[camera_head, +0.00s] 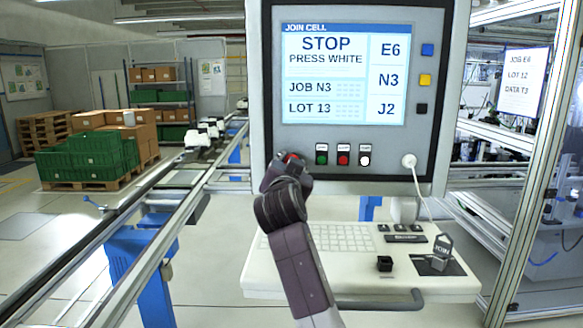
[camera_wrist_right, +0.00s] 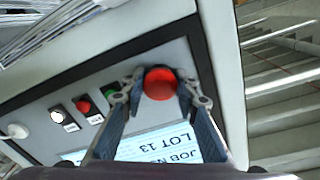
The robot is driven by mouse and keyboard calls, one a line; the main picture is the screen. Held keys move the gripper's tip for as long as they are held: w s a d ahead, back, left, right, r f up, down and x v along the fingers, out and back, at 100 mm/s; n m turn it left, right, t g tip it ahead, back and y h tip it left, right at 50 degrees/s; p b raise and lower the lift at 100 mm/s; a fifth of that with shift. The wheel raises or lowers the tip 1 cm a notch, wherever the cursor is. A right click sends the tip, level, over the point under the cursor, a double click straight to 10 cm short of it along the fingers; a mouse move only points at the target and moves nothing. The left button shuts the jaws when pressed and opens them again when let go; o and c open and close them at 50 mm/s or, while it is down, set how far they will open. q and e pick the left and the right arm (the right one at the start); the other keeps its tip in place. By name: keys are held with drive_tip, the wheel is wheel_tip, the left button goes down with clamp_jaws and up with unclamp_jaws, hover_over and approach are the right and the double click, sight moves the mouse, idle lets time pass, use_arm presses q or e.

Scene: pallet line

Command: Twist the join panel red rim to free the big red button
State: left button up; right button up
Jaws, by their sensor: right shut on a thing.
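The join panel (camera_head: 440,60) stands upright in front of me, with a lit screen (camera_head: 300,105) reading "STOP PRESS WHITE". The big red button (camera_wrist_right: 160,83) is at the panel's lower left in the head view, where my gripper mostly covers it. In the wrist view it shows as a round red cap between my fingertips. My right gripper (camera_head: 287,168) is shut on the button's red rim, one finger on each side in the wrist view (camera_wrist_right: 161,92). Whether the rim is turned cannot be told. My left gripper is out of view.
Small green (camera_head: 322,155), red (camera_head: 343,155) and white (camera_head: 364,156) buttons sit right of my gripper. A white round plug (camera_head: 409,160) with a cable is farther right. A keyboard shelf (camera_head: 265,270) juts out below the panel, with a handle at its front. A conveyor (camera_head: 150,200) runs at left.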

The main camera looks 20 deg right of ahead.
drive_tip(key=o, duration=1.2)
drive_tip(key=v, duration=1.2)
